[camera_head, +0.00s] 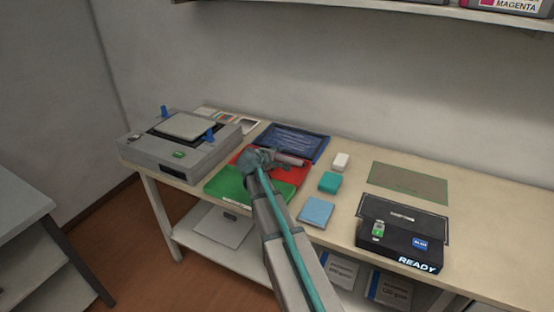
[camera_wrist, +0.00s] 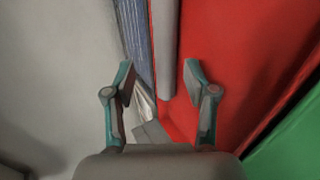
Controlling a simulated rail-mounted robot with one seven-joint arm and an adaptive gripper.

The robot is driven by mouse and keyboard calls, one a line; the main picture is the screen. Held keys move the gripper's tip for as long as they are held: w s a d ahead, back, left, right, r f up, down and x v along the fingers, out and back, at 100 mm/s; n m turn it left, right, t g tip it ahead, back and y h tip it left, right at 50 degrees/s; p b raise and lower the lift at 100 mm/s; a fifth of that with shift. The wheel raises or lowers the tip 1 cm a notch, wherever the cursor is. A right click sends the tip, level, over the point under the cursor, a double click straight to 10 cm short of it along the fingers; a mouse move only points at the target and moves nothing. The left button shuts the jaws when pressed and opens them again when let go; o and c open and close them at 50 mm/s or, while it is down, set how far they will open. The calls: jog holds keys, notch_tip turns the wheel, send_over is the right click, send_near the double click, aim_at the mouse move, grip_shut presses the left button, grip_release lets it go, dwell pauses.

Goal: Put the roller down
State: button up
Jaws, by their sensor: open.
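The roller (camera_head: 291,160) is a grey cylinder on or just above the red mat (camera_head: 296,173), at the edge beside the blue tray. In the wrist view the roller (camera_wrist: 165,45) runs up between my two fingertips, with a gap on both sides. My gripper (camera_wrist: 159,72) is open and does not clamp the roller. In the head view my gripper (camera_head: 262,160) is over the red mat at the roller's left end, and my arm hides part of the mats. Whether the roller fully touches the mat is hard to tell.
A blue tray (camera_head: 325,153) lies behind the red mat and a green mat (camera_head: 218,186) in front. A grey machine (camera_head: 150,150) stands left. White, teal and light blue blocks (camera_head: 316,210) lie right, then a black box (camera_head: 400,248). A grey-green mat (camera_head: 410,184) is bare.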

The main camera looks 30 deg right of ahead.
jog(key=b+v, duration=0.1)
jog(key=v, duration=0.9)
jog(key=shift+s+a, duration=0.2)
jog(key=shift+a, duration=0.05)
